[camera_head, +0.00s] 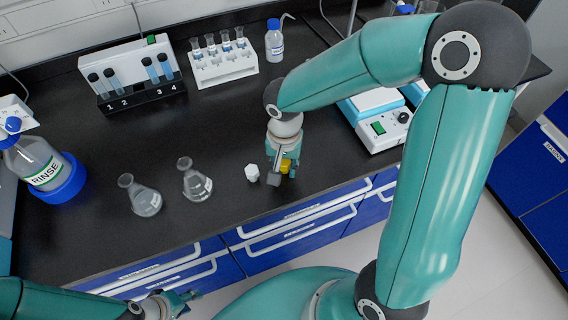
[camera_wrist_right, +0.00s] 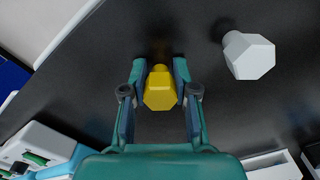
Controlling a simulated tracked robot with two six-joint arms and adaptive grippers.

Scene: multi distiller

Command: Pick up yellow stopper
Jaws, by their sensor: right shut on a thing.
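The yellow stopper (camera_wrist_right: 160,88) sits between the two fingers of my right gripper (camera_wrist_right: 161,80) in the right wrist view, with a finger against each side. My right gripper (camera_head: 280,172) is shut on it, near the front edge of the black bench. In the head view only a bit of the yellow stopper (camera_head: 285,163) shows past the fingers. I cannot tell whether it touches the bench. My left gripper (camera_head: 188,298) is low in the head view, in front of the drawers and away from the stopper; its finger gap is unclear.
A white stopper (camera_head: 252,173) lies just left of my right gripper. Two glass flasks (camera_head: 195,183) (camera_head: 145,200) stand further left. A tube rack (camera_head: 222,65), a small bottle (camera_head: 274,42) and a hotplate device (camera_head: 380,128) stand around. The bench middle is clear.

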